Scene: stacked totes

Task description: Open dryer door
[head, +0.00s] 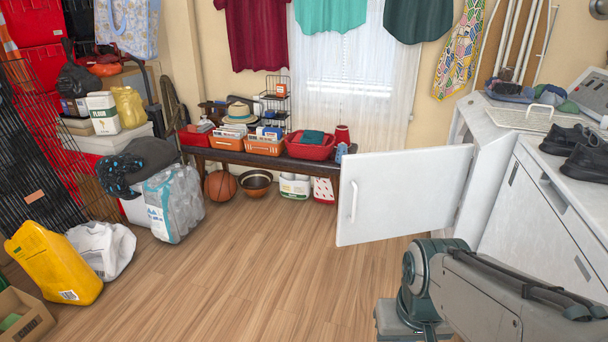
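The white dryer door (408,192) stands swung out from the front of a white machine (493,135) at the right, its right edge close to the machine. A white vertical bar handle (354,201) is on the door's left side, on the face toward me. My arm is at the lower right, in front of the machines and below the door. My gripper is not in this view, so its opening and any contact with the door cannot be seen. The machine's opening is not visible from here.
The wooden floor (250,270) is clear in the middle. A low bench (240,158) with bins stands at the back. Dark shoes (580,155) lie on the right counter.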

